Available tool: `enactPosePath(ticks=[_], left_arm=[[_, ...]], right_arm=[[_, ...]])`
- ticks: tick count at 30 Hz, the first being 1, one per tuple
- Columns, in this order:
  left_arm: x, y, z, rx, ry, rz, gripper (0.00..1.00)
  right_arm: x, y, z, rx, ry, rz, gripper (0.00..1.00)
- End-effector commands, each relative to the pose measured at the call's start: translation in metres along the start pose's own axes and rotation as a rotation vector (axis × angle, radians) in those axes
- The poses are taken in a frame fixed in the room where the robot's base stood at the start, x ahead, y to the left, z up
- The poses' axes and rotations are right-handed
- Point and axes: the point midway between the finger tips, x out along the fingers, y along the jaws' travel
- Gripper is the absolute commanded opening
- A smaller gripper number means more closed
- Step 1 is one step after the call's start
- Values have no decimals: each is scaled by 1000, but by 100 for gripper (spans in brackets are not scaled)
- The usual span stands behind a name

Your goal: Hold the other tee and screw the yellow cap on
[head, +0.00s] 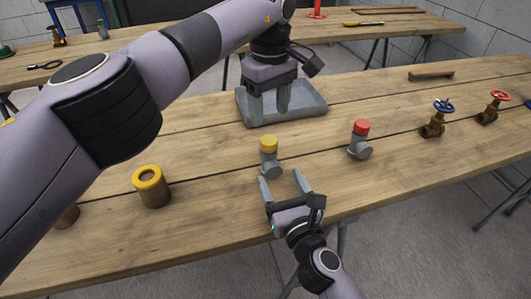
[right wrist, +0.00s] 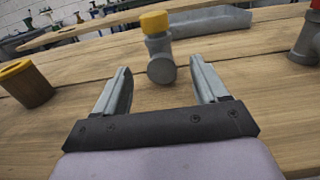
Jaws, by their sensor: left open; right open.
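A grey tee with a yellow cap (head: 268,143) on top stands upright on the wooden table in the head view. Its grey body (head: 270,166) is near the right gripper. In the right wrist view the yellow cap (right wrist: 154,22) and tee body (right wrist: 161,66) stand just beyond the open fingers. Another grey tee (head: 359,149) with a red cap (head: 361,127) stands to the right. My right gripper (head: 284,183) is open and empty in front of the yellow-capped tee. My left gripper (head: 268,104) points down over the grey tray (head: 312,100), open; its fingertips are partly inside the tray.
A brown cylinder with a yellow ring top (head: 150,187) stands at left, with another brown item partly hidden by my left arm. Brass valves with a blue wheel (head: 443,106) and a red wheel (head: 498,95) stand at right. A dark bar (head: 431,75) lies behind.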

Motion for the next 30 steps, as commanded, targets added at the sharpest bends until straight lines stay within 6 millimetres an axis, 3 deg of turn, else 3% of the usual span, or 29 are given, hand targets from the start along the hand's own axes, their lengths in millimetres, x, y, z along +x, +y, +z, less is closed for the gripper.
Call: enactPosePath(ticks=[16, 30], left_arm=[[-1, 0, 0, 0, 3, 0, 61], [0, 0, 0, 0, 2, 0, 61]], right_arm=[[4, 1, 0, 1, -1, 1, 72], [59, 1, 1, 0, -1, 1, 72]])
